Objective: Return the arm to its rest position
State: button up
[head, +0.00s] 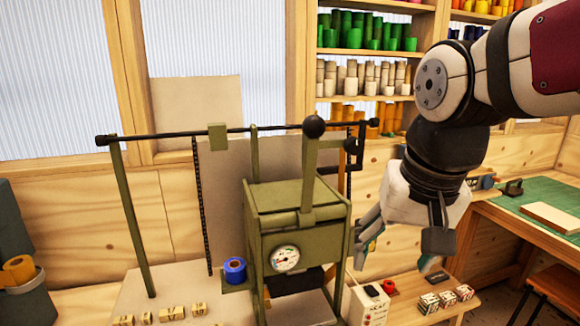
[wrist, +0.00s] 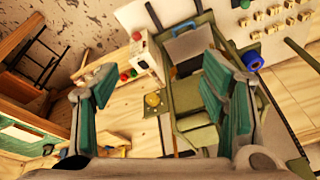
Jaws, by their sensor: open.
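My gripper (head: 398,250) hangs from my arm at the right of the head view, beside the olive-green press (head: 300,235). Its fingers are spread apart with teal pads. In the wrist view my gripper (wrist: 160,90) shows the two fingers wide apart with nothing held between them. The press (wrist: 197,125) lies beyond the fingers, partly hidden by the right one. A blue foil roll (head: 235,270) sits on a small ledge at the press's left; it also shows in the wrist view (wrist: 252,62). A round yellow thing (wrist: 153,100) is on an olive plate beside the press.
A control box (head: 369,305) with buttons stands right of the press. Small stamped blocks (head: 445,298) lie on the bench nearby. A green-matted desk (head: 540,207) is at the right. Shelves of coloured rolls (head: 365,75) stand behind. The press lever (head: 312,165) rises near my arm.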

jog(key=s+d+f+n+t+b, duration=0.2)
jog(key=s+d+f+b, duration=0.1)
jog(key=s+d+f, duration=0.2)
jog(key=shift+s+f, duration=0.6)
jog(key=shift+s, duration=0.25)
